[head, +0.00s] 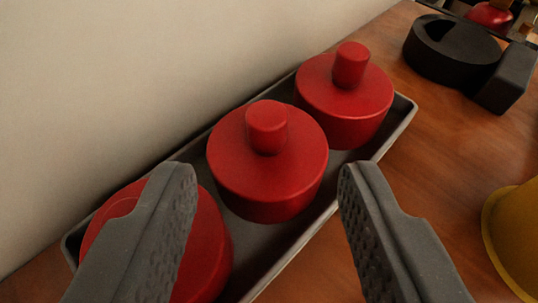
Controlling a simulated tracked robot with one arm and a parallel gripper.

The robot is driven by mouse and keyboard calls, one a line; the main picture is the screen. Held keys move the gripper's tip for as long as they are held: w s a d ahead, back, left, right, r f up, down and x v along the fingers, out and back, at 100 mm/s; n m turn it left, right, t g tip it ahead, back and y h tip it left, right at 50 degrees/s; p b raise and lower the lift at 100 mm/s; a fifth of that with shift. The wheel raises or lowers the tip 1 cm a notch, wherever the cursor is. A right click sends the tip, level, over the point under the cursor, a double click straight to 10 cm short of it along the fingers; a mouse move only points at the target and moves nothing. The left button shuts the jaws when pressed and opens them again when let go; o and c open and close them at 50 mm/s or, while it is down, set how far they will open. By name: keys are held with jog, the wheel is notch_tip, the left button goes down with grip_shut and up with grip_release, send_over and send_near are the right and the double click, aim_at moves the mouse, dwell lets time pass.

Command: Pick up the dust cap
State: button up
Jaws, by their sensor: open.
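Three red dust caps, each a wide round body with a small knob on top, sit in a row in a grey tray (378,144). The middle dust cap (240,172) lies ahead of my gripper and in the picture between its fingers. The far dust cap (330,95) is at the upper right end of the tray. The near dust cap (213,250) is at the lower left and is partly hidden by my left finger. My gripper (265,185) is open, with no cap seen held between its two grey textured fingers.
A pale wall (150,80) runs close behind the tray. A black round object with a block-like arm (455,52) lies on the wooden surface (440,150) at upper right. A yellow object (518,235) is at the right edge. Bare wood lies right of the tray.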

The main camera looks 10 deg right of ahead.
aim_at(267, 124)
jog(key=shift+b+x, duration=0.35)
jog(key=shift+x, duration=2.75)
grip_shut()
